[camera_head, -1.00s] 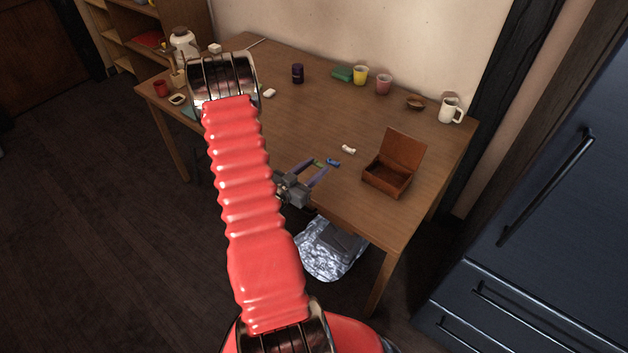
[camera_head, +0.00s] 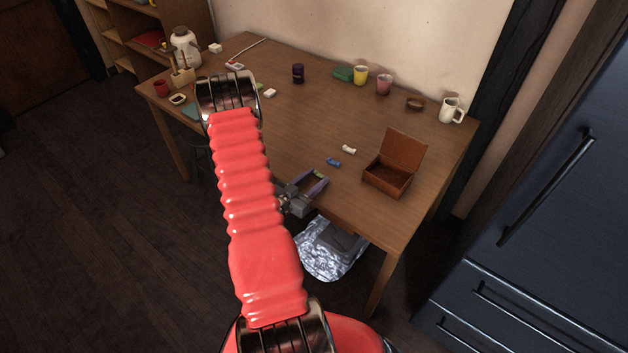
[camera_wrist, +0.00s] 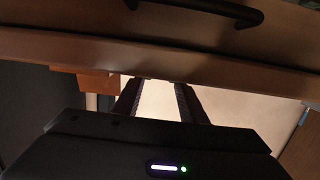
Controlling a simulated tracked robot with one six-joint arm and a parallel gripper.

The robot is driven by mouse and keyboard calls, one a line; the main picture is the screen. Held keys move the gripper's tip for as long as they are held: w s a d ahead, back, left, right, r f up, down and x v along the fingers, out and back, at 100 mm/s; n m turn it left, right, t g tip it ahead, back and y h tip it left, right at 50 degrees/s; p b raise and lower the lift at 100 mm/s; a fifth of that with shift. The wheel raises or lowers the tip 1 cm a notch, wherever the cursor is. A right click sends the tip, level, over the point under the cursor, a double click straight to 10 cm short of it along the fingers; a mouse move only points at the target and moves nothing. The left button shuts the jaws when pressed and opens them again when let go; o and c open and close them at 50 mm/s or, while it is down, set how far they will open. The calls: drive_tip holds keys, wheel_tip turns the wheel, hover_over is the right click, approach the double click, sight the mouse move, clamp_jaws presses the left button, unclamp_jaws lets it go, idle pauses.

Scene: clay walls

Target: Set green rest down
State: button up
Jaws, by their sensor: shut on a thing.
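The green rest (camera_head: 318,174) is a small piece between the tips of my gripper (camera_head: 317,178), at the front edge of the table. My gripper is shut on it; whether it touches the table top, I cannot tell. A blue rest (camera_head: 333,162) and a white rest (camera_head: 348,149) lie on the table just beyond, apart from my gripper. In the wrist view the dark fingers of my gripper (camera_wrist: 158,92) show against a bright surface, and I cannot make out the green rest there.
An open brown box (camera_head: 388,177) with its lid up stands right of my gripper. The wooden table (camera_head: 290,130) is clear in its middle. Cups (camera_head: 383,84), a mug (camera_head: 451,110) and a dark jar (camera_head: 298,73) stand at the back. A silvery bag (camera_head: 330,250) is below the front edge.

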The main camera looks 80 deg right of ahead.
drive_tip(key=shift+f, duration=0.15)
drive_tip(key=o, duration=1)
drive_tip(key=shift+w+a, duration=0.1)
drive_tip(key=shift+v, duration=6.8)
drive_tip(key=shift+w, duration=0.15)
drive_tip(key=shift+w, duration=0.1)
